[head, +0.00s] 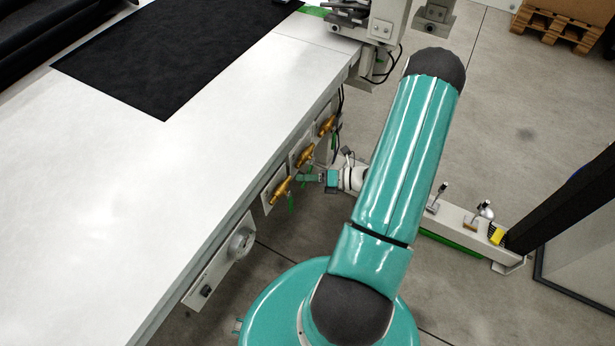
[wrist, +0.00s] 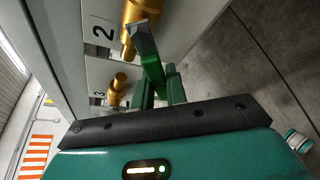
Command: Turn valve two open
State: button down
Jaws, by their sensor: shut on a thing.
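Valve two (wrist: 133,28) is a brass valve beside the label "2" in the wrist view. Its green lever handle (wrist: 152,72) reaches from the brass body toward my gripper (wrist: 155,80). My gripper is shut on this handle, and its fingers partly hide it. In the head view, valve two (head: 303,155) is the middle one of three brass valves on the side of the white table. My gripper (head: 307,178) is just below and beside it there, too small to show the grip.
Valve three (wrist: 118,88) is close beside my gripper in the wrist view. The other valves (head: 326,124) (head: 279,191) flank valve two in the head view. The white table (head: 130,200) overhangs them. A low frame with clamps (head: 465,222) stands at the right.

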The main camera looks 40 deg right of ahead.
jog(key=shift+r, duration=0.1)
dwell(0.4)
jog(key=c, duration=1.4)
grip_release()
jog(key=v, duration=1.3)
jog(key=shift+s+d, duration=0.3)
jog(key=shift+r, duration=0.1)
jog(key=shift+c, duration=0.5)
